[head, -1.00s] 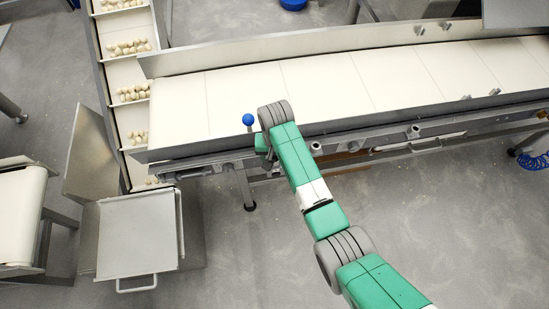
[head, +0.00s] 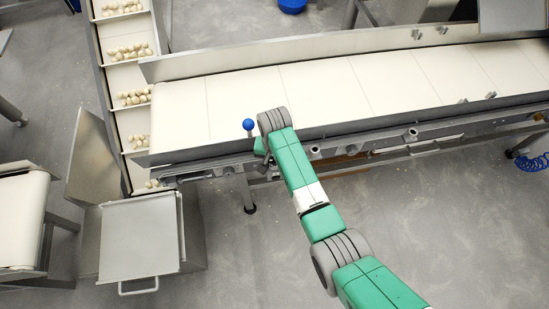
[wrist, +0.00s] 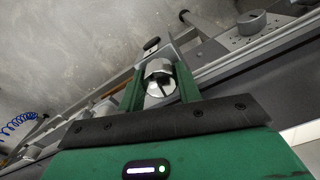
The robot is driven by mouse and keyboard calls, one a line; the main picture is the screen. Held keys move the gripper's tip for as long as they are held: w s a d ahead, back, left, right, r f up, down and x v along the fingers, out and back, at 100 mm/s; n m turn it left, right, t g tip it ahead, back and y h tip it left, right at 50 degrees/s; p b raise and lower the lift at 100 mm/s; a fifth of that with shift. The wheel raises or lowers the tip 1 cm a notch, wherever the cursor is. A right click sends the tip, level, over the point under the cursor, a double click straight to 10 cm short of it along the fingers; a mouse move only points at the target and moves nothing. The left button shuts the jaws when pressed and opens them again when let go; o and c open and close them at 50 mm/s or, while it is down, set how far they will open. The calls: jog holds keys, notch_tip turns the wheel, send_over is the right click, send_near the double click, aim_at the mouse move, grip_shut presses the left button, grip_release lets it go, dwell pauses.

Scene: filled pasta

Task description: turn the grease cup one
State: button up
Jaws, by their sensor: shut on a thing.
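The grease cup (wrist: 159,76) is a shiny metal cylinder in the middle of the wrist view. It sits between the two green fingers of my gripper (wrist: 160,88), which are shut on it from both sides. Its near end faces the camera and shows bright and dark reflections. In the head view my arm reaches the conveyor's near side rail, and the wrist and arm hide the cup and most of the gripper. Whether the cup has turned cannot be told.
A blue ball knob (head: 248,124) stands just left of my wrist. The long conveyor (head: 240,95) runs behind it. An inclined belt with pasta pieces (head: 130,52) is at the left. A metal box (head: 140,235) stands at lower left. Floor at lower right is open.

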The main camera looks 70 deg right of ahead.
jog(key=m+p, duration=0.3)
jog(key=m, duration=0.2)
jog(key=shift+r+m, duration=0.15)
jog(key=shift+m, duration=0.15)
jog(key=m+p, duration=0.2)
jog(key=m, duration=0.4)
jog(key=shift+m, duration=0.4)
jog(key=o, duration=1)
notch_tip(320, 180, up, 8)
jog(key=p, duration=0.3)
jog(key=shift+f, duration=0.2)
